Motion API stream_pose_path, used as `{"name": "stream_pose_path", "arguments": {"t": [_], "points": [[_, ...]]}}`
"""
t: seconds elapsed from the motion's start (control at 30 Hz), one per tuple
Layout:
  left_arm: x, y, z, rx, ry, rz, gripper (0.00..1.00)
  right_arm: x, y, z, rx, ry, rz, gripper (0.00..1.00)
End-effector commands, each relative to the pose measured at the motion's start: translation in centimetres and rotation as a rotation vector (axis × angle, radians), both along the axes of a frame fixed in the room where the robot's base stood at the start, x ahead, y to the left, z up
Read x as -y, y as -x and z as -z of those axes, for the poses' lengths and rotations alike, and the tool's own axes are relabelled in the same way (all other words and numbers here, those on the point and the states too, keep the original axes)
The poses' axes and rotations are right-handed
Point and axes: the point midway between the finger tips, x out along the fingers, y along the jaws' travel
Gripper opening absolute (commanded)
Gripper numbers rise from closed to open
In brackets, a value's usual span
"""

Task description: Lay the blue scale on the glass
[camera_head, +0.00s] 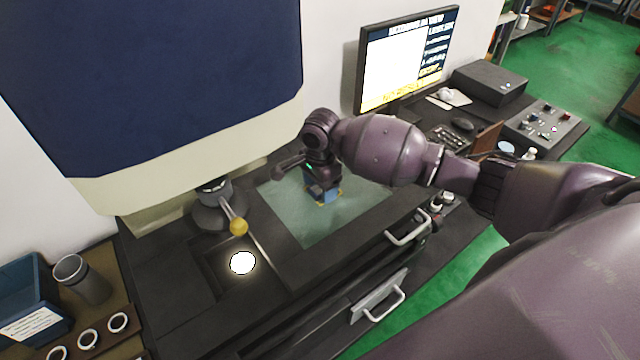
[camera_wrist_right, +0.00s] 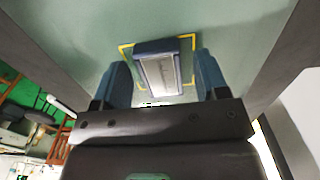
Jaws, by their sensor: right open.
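The blue scale (camera_wrist_right: 162,72), a small block with a pale ruled strip on its face, is at the glass (camera_wrist_right: 80,25) inside a yellow square outline in the right wrist view. In the head view the scale (camera_head: 325,196) shows only partly below my right gripper (camera_head: 321,184), over the middle of the pale green glass (camera_head: 302,222). My right gripper is open, with its two blue fingers on either side of the scale. Contact between fingers and scale cannot be told. My left gripper is not in view.
A lever with a yellow knob (camera_head: 239,227) and a lit round spot (camera_head: 242,263) are left of the glass. A large blue and cream housing (camera_head: 160,90) overhangs the left. A monitor (camera_head: 407,60) stands behind, and a metal handle (camera_head: 407,228) is at the front edge.

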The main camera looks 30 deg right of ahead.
Motion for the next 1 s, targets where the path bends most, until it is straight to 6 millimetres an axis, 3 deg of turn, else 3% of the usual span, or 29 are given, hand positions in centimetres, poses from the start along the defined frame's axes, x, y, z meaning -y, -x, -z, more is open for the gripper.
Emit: {"name": "stream_pose_path", "arguments": {"t": [0.27,0.8,1.0], "points": [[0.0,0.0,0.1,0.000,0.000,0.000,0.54,0.0,0.0,-0.9,0.003,-0.001,0.000,0.67],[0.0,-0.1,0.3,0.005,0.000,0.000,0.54,0.0,-0.1,-10.2,0.004,-0.001,-0.001,0.67],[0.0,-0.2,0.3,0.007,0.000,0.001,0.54,0.0,0.0,-12.0,0.001,0.000,-0.001,0.67]]}}
